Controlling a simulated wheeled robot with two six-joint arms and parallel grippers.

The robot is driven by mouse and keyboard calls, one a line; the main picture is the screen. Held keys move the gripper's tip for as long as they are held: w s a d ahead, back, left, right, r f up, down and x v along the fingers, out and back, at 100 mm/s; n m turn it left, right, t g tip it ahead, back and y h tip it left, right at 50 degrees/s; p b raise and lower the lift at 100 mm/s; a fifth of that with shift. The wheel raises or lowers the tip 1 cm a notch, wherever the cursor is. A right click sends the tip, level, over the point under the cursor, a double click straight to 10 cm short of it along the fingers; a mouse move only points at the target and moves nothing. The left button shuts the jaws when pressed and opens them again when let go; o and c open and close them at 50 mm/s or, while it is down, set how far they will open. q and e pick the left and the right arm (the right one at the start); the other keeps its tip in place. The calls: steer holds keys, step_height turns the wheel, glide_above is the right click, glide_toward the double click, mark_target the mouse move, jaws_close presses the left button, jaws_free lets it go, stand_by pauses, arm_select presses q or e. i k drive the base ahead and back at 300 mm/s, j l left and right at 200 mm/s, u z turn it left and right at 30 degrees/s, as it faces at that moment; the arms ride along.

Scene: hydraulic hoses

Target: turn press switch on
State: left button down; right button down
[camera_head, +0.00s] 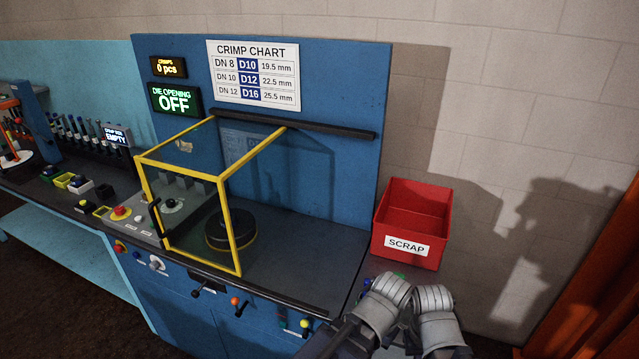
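The blue crimp press stands at the centre with a tall blue back panel (345,88). Its green-lit die opening display (174,99) reads OFF. A yellow-framed clear guard (232,228) stands over a black round die head (231,229). On the press's front face are a pale rotary knob (157,263) and a red knob (120,247). A grey control panel left of the guard carries a red mushroom button (120,212) and a dial (172,204). Which control is the press switch is unclear. Neither gripper shows; only grey links of my arm appear at the bottom right.
A red scrap bin (412,222) stands right of the press. Levers with black (196,293), orange (235,301) and yellow (304,323) ends stick out along the front. A crimp display (168,67) reads 0 pcs. A light blue bench (70,222) with small parts adjoins left.

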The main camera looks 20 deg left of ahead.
mark_target(120, 210)
steer(key=k+j+u, duration=0.1)
steer(key=u, duration=1.85)
steer(key=i+j+z, duration=0.25)
steer(key=i+j, duration=0.3)
steer(key=i, duration=0.25)
steer(key=i+j+z, duration=0.3)
steer(key=i+j, duration=0.4)
steer(key=i+j+z, duration=0.25)
steer(key=i+j, duration=0.5)
steer(key=j, duration=0.15)
